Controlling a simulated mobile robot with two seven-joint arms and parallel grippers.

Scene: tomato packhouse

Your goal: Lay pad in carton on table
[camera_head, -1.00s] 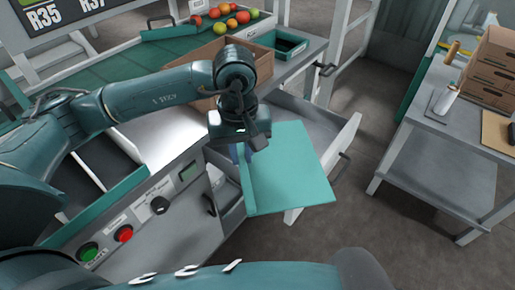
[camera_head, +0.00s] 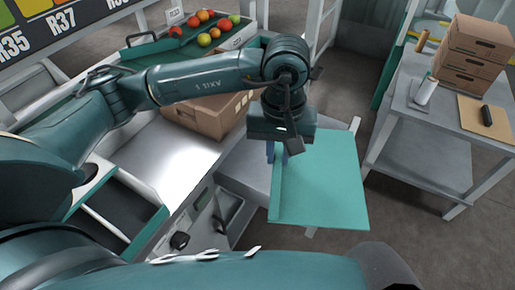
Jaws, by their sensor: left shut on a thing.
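The pad (camera_head: 325,185) is a flat teal sheet. The carton (camera_head: 207,118) is a brown cardboard box on the metal table (camera_head: 165,160), left of the gripper and partly hidden behind my left arm. Its inside is hidden from this view. The pad and carton are apart. My right gripper is not in view.
A tray of red, orange and green tomatoes (camera_head: 205,38) stands behind the carton. At right, a grey side table (camera_head: 425,125) carries stacked brown cartons (camera_head: 475,50), a white roll (camera_head: 426,92) and a clipboard (camera_head: 478,115). Floor between the tables is clear.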

